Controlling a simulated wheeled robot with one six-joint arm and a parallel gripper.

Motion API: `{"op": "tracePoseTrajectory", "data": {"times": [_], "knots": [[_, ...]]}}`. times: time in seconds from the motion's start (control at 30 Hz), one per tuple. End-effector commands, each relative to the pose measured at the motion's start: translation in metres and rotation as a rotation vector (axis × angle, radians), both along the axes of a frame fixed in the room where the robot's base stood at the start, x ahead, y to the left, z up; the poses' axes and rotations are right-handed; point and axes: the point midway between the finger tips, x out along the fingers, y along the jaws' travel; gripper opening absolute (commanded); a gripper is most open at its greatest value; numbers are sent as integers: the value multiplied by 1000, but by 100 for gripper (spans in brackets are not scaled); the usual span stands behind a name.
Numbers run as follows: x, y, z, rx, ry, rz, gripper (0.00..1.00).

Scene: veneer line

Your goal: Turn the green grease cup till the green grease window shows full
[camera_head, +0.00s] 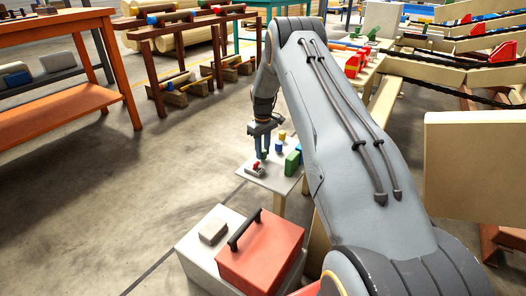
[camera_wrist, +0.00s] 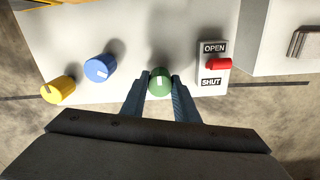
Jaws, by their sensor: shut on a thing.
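The green grease cup (camera_wrist: 159,82) is a round green knob with a white mark on top, on the pale panel (camera_wrist: 130,30). My gripper (camera_wrist: 160,88) has one finger on each side of the cup and is shut on it. The white mark points roughly toward the near side in the wrist view. In the head view my gripper (camera_head: 262,155) reaches down to the small pale table (camera_head: 285,184), its fingers largely hiding the cup. I cannot make out a green grease window or its level in either view.
A blue knob (camera_wrist: 100,68) and a yellow knob (camera_wrist: 58,90) stand left of the cup. A red lever (camera_wrist: 219,64) between OPEN and SHUT labels is close on the right. A green block (camera_head: 292,163) stands on the table. A red toolbox (camera_head: 262,252) is nearer.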

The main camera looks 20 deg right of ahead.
Motion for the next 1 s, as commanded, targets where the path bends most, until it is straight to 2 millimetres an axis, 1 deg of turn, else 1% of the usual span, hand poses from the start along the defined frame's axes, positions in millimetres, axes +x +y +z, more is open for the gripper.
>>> {"op": "tracePoseTrajectory", "data": {"times": [0.27, 0.7, 1.0], "knots": [[0, 0, 1, 0, 0, -61, 5], [0, 0, 1, -1, 0, -349, 5], [0, 0, 1, -1, 0, -487, 5]]}}
